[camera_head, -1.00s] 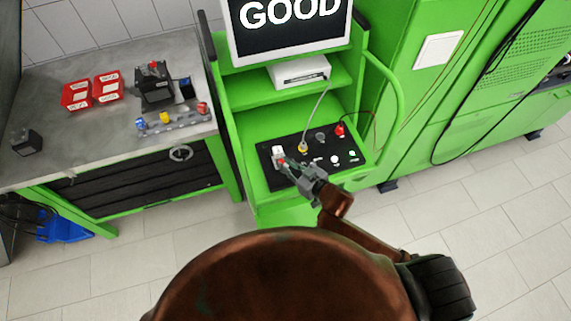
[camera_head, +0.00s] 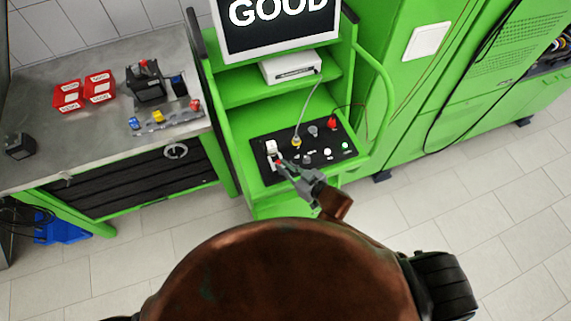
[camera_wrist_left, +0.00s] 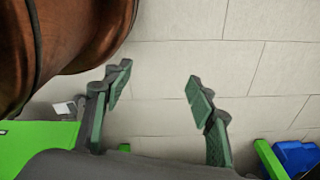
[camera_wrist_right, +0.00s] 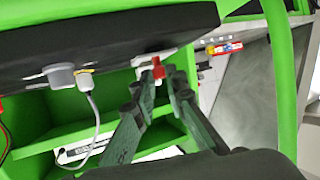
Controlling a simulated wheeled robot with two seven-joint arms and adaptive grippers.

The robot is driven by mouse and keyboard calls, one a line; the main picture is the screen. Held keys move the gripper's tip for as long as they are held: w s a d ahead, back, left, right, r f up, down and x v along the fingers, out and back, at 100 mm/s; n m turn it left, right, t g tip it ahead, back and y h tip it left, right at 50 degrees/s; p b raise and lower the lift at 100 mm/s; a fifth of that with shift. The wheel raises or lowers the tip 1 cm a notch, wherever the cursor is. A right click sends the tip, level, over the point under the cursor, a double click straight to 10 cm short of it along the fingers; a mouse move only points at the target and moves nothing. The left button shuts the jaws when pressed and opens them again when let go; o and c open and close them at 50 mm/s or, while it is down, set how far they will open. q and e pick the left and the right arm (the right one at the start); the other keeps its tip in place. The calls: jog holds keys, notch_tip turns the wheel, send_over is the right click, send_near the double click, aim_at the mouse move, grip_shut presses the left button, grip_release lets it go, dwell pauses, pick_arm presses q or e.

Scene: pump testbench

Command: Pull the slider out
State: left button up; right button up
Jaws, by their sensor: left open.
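The slider is a small part with a red end (camera_head: 279,162) beside a white block (camera_head: 271,147), at the left side of the black panel (camera_head: 318,138). My right gripper (camera_head: 284,166) has its fingertips at the red end. In the right wrist view the red end (camera_wrist_right: 158,68) sits between the two close-set fingertips, which look shut on it. The fingers hide part of the slider. My left gripper (camera_wrist_left: 160,82) is open and empty in the left wrist view, over the tiled floor. It is not seen in the head view.
The panel sits in a green bench under a monitor (camera_head: 278,22) reading GOOD. A cable rises from a yellow-ringed plug (camera_head: 296,141), near a red connector (camera_head: 332,122). A green rail (camera_head: 385,85) curves at the right. A grey worktable (camera_head: 60,140) with red bins stands left.

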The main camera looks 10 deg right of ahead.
jog(key=o, duration=0.5)
jog(key=shift+a+f, duration=0.1)
pick_arm(q)
jog(key=shift+s+f, duration=0.1)
jog(key=shift+s, duration=0.55)
jog(key=shift+w+a, duration=0.1)
pick_arm(e)
jog(key=shift+s, duration=0.1)
pick_arm(q)
jog(key=shift+w, duration=0.15)
pick_arm(e)
jog(key=v, duration=1.2)
